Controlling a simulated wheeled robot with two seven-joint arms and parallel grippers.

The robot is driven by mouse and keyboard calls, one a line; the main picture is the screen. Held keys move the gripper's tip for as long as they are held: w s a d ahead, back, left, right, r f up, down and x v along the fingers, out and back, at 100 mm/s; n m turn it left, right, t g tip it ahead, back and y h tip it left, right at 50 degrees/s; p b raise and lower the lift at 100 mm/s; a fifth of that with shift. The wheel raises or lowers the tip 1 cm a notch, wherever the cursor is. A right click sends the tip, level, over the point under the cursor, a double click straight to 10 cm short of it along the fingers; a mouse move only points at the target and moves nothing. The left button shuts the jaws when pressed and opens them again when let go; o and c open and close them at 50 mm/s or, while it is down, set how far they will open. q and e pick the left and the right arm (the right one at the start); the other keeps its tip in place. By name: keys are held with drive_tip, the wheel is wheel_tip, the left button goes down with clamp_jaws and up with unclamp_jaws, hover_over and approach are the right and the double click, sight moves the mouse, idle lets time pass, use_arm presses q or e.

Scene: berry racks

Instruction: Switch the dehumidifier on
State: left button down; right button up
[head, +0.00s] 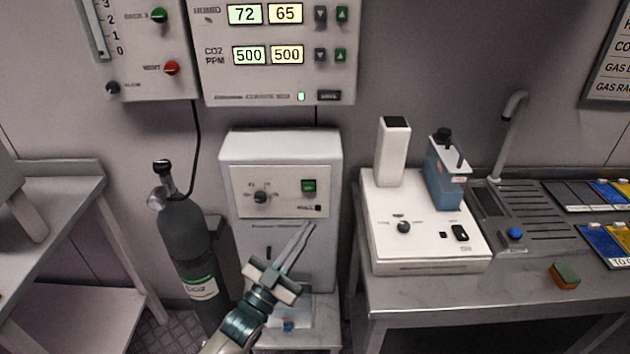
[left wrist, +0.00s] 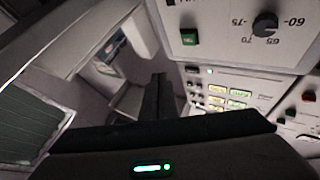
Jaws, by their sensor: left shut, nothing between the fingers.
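The dehumidifier (head: 281,148) is a white box against the wall in the middle of the head view. Its front panel has a black knob (head: 261,197) on the left and a green switch (head: 308,186) on the right. In the left wrist view the green switch (left wrist: 190,37) and the numbered knob (left wrist: 265,24) show at the top. My left gripper (head: 308,226) is shut and empty. Its fingertips appear just below the switch in the head view; I cannot tell how close they are to the panel. My right gripper is out of view.
A dark gas cylinder (head: 187,243) stands left of the dehumidifier. A steel bench (head: 400,292) on the right holds a white instrument (head: 384,242) and a sponge (head: 564,276). A wall controller (head: 279,78) with lit readouts hangs above.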

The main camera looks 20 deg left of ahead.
sight(309, 187)
use_arm(q)
drive_tip(key=shift+r, duration=0.75)
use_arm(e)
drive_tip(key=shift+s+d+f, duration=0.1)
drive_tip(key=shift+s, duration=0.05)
use_arm(q)
drive_tip(key=shift+w, duration=0.2)
